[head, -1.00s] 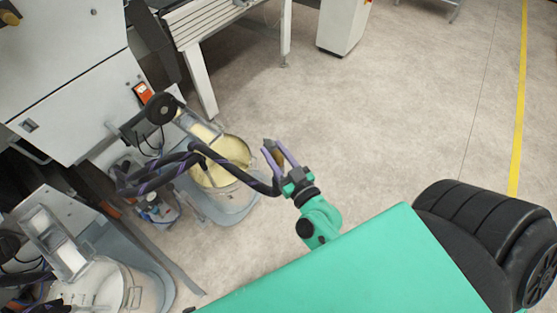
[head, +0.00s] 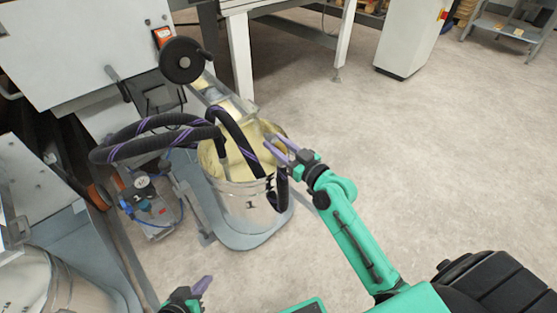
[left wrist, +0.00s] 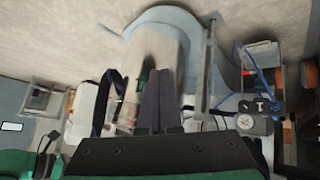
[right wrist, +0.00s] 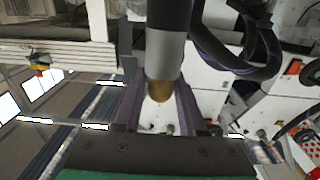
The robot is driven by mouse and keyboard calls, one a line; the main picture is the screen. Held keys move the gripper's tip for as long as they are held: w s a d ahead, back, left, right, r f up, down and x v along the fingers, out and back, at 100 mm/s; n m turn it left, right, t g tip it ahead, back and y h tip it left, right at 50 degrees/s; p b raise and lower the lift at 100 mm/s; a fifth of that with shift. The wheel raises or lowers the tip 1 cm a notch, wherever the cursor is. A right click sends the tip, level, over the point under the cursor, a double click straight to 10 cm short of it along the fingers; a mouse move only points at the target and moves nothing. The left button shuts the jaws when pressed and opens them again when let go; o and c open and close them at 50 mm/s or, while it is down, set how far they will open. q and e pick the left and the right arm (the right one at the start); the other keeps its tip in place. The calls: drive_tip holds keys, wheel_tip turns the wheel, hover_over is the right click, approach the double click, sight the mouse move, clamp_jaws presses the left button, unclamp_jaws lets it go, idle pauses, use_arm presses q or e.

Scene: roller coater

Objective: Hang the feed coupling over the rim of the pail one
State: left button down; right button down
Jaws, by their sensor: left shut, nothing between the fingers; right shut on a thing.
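Pail one (head: 238,202), a clear pail marked 1 with cream-coloured contents, stands on a grey base in the head view. The feed coupling (right wrist: 165,55), a grey sleeve with a brass tip on a black hose, is between my right gripper's fingers (right wrist: 160,108) in the right wrist view. My right gripper (head: 280,150) is shut on it at the pail's right rim. The purple-striped hose (head: 150,125) arches over the pail, and a section hangs beside its right wall. Whether the coupling touches the rim is unclear. My left gripper (head: 203,287) is shut and empty, low in the head view.
A pump unit with a gauge (head: 143,183) stands left of the pail. A black handwheel (head: 182,60) is above it. Another pail (head: 75,285) is at lower left. Open floor lies to the right.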

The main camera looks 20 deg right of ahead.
drive_tip(key=shift+w+f+b, duration=0.2)
drive_tip(key=shift+w+f, duration=0.05)
drive_tip(key=shift+f, duration=0.25)
drive_tip(key=shift+w+f+b, duration=0.2)
drive_tip(key=shift+w+f, duration=0.05)
drive_tip(key=shift+f, duration=0.25)
drive_tip(key=shift+w, duration=0.15)
use_arm(q)
drive_tip(key=shift+w+d+r, duration=0.1)
drive_tip(key=shift+w+d, duration=0.05)
drive_tip(key=shift+w, duration=0.2)
use_arm(e)
drive_tip(key=shift+r, duration=0.3)
drive_tip(key=shift+a, duration=0.1)
